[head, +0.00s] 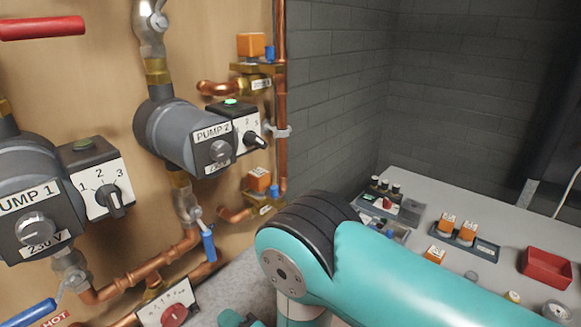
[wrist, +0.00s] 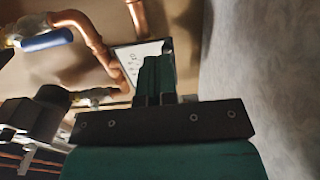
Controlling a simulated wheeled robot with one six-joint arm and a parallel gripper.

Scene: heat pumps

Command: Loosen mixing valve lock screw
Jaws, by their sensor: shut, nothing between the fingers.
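The mixing valve (head: 168,307) is low in the head view, a white scale plate with a red knob, cut by the bottom edge. I cannot make out its lock screw. In the wrist view a white marked plate (wrist: 129,58), which looks like the valve's scale plate, lies just beyond my gripper (wrist: 152,62). The fingers are shut and empty, and they cover part of this plate. No red knob shows there. I cannot tell whether the fingertips touch the plate. In the head view my teal arm reaches down toward the lower left, and the fingers are not visible.
Copper pipes (head: 150,262) run beside the valve, with a blue-handled shutoff (head: 208,243) above it. Pump 1 (head: 30,205) and pump 2 (head: 190,138) are on the wooden panel. A grey bench at right holds orange parts and a red tray (head: 546,267).

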